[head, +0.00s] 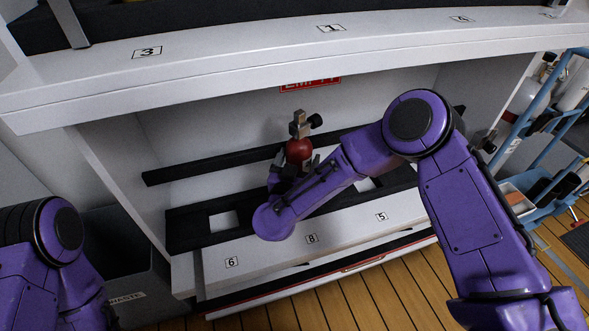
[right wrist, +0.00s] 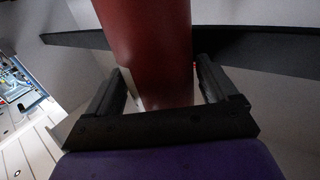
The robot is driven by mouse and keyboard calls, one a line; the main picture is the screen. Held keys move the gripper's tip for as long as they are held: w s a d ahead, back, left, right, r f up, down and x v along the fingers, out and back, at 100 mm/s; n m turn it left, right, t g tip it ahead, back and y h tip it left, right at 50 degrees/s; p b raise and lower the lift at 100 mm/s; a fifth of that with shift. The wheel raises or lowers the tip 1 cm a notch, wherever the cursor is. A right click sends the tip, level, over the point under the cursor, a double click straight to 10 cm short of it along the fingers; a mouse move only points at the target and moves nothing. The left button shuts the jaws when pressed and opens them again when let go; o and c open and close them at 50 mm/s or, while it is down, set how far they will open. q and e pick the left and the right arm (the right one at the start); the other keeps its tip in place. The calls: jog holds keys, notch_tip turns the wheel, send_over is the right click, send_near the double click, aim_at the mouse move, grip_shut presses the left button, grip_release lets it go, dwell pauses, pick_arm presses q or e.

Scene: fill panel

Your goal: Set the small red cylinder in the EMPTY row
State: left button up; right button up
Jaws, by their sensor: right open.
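The small red cylinder (head: 299,150), with a valve on top, stands about upright in the recess below the red EMPTY sign (head: 310,84). My right gripper (head: 287,180) is at the cylinder, its arm reaching in from the right. In the right wrist view the red cylinder (right wrist: 150,45) is between the two fingers of the open right gripper (right wrist: 162,85). A gap shows at the left finger; contact at the right finger is hard to tell. The cylinder's base is hidden behind my arm in the head view. My left gripper is out of view.
A black rack (head: 185,231) with light square openings lies along the shelf, above labels 6, 8 and 5. A black bar (head: 205,167) crosses the back wall. The upper shelf (head: 230,62) overhangs. A waste bin (head: 122,270) stands left, a blue cart (head: 535,115) right.

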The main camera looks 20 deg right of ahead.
jog(key=p+v, duration=0.1)
jog(key=v, duration=1)
jog(key=shift+s, duration=0.25)
jog(key=shift+a, duration=0.1)
dwell(0.4)
